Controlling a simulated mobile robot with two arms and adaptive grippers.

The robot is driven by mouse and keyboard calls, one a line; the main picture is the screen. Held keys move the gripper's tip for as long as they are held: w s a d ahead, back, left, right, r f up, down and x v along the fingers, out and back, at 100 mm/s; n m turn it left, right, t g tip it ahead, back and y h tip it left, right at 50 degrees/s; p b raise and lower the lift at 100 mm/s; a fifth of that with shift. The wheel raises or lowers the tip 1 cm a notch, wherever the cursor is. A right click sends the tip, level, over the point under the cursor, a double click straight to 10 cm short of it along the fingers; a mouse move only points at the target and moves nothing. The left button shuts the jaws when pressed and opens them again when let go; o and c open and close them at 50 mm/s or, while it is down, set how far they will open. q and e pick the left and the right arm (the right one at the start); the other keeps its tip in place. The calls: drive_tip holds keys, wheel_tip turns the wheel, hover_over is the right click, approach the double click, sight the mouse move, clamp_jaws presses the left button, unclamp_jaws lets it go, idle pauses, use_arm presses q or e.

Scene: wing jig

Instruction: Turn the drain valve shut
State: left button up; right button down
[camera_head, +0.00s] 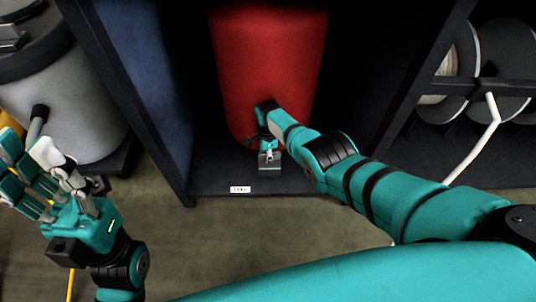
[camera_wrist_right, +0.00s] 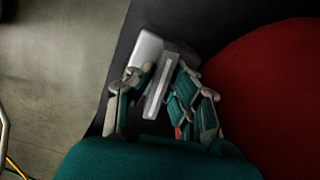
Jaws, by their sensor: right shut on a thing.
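The red tank (camera_head: 268,60) stands in a dark bay, and it fills the right side of the right wrist view (camera_wrist_right: 275,90). A grey metal piece, apparently the drain valve (camera_head: 270,168), shows low at the tank's front. My right gripper (camera_head: 268,147) is at it and hides much of it. In the right wrist view, my right gripper (camera_wrist_right: 160,88) is shut on a long pale grey handle (camera_wrist_right: 158,86) between its fingers. The handle's lower end is hidden. My left gripper (camera_head: 38,172) is open and empty at the far left, away from the tank.
A dark frame with side panels (camera_head: 145,90) encloses the tank on both sides. A small white label (camera_head: 240,189) is on its front floor edge. A grey drum (camera_head: 75,110) stands left. White reels with a hose (camera_head: 487,130) are at right.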

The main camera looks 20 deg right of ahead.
drive_tip(key=shift+d+m, duration=0.1)
drive_tip(key=shift+m, duration=0.8)
drive_tip(key=c, duration=1.3)
unclamp_jaws()
drive_tip(key=shift+w+r, duration=0.1)
drive_tip(key=shift+r, duration=0.3)
wheel_tip(320, 180, up, 11)
drive_tip(key=shift+r, duration=0.1)
